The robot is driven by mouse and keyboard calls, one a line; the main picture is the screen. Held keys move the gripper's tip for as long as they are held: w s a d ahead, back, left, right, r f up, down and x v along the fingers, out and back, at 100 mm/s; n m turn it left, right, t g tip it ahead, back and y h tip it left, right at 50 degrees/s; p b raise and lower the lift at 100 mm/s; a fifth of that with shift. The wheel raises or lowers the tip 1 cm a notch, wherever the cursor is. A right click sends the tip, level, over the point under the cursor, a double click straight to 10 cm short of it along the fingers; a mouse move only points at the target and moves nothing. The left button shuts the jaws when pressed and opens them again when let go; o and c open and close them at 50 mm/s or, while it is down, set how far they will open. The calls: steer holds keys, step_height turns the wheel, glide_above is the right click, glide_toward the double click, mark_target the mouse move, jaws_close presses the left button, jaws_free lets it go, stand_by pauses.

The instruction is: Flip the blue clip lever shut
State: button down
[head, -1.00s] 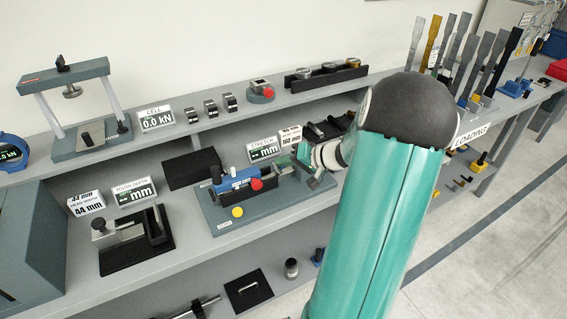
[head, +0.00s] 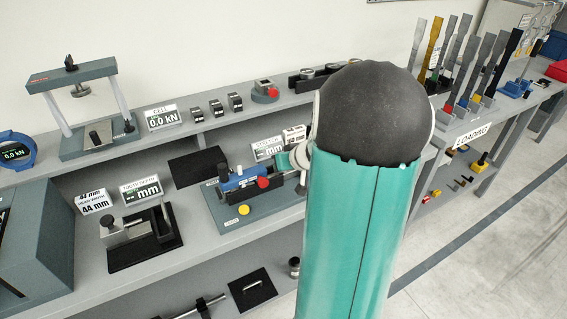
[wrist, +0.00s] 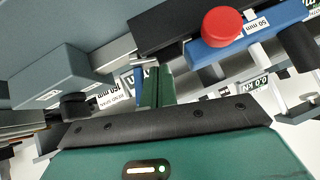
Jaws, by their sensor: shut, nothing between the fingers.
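The blue clip body (head: 238,179) sits on the grey-blue fixture (head: 228,222) on the bench, with a red knob (head: 263,183) at its right end. In the wrist view the blue bar (wrist: 260,32), marked 50 mm, crosses the upper right, with the red knob (wrist: 222,26) on it. I cannot make out which part is the lever. My gripper (wrist: 153,85) is shut and empty; its green fingers show left of and below the red knob. In the head view my arm and wrist hide most of the gripper, just right of the fixture.
A raised shelf with a press (head: 78,70) runs along the back. The bench front left of my arm is open.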

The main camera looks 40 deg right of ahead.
steer(key=shift+f, duration=0.15)
steer(key=shift+s+d+f, duration=0.2)
steer(key=shift+s+d, duration=0.05)
steer(key=shift+d, duration=0.4)
steer(key=shift+s+d+r, duration=0.1)
steer(key=shift+s, duration=0.05)
steer(key=v, duration=1.3)
steer(key=shift+a+r, duration=0.3)
steer(key=shift+a, duration=0.05)
